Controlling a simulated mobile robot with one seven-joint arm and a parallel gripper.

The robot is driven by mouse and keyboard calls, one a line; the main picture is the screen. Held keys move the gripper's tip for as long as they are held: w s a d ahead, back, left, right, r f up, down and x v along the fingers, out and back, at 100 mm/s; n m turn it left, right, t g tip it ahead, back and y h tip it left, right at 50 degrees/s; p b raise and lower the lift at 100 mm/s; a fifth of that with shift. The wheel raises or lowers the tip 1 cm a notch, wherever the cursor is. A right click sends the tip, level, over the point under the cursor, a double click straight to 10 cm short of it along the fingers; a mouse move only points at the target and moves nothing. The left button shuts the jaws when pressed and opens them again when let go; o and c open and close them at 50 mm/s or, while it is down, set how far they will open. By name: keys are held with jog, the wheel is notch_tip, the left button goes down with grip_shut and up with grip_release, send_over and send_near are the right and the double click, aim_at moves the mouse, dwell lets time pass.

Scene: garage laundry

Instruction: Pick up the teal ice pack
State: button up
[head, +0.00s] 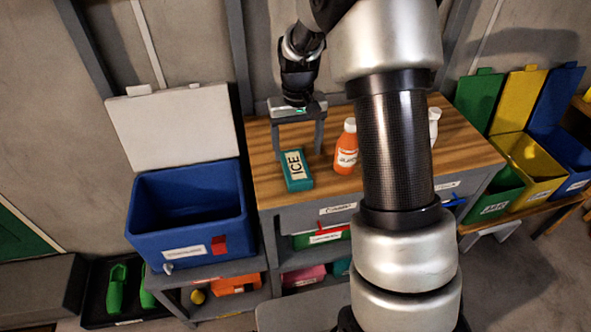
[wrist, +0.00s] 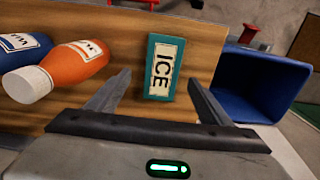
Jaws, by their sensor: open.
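The teal ice pack (head: 297,170) is a flat teal block with a white ICE label. It lies on the wooden worktop near its front left edge. My gripper (head: 299,148) is open above and just behind it in the head view. In the wrist view the ice pack (wrist: 163,68) shows between and beyond the two fingers of my gripper (wrist: 160,92). The fingers look apart from it, and nothing is held.
An orange juice bottle (head: 346,147) stands right of the ice pack; a blue bottle (wrist: 22,50) shows beside it in the wrist view. A blue cooler (head: 190,212) with its white lid (head: 172,128) raised stands left. Coloured bins (head: 533,160) stand right.

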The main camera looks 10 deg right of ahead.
aim_at(295, 165)
jog(key=shift+a+f, duration=0.15)
jog(key=shift+f, duration=1.35)
jog(key=shift+a+f, duration=0.1)
jog(key=shift+f, duration=1.35)
jog(key=shift+w, duration=0.1)
jog(key=c, duration=1.3)
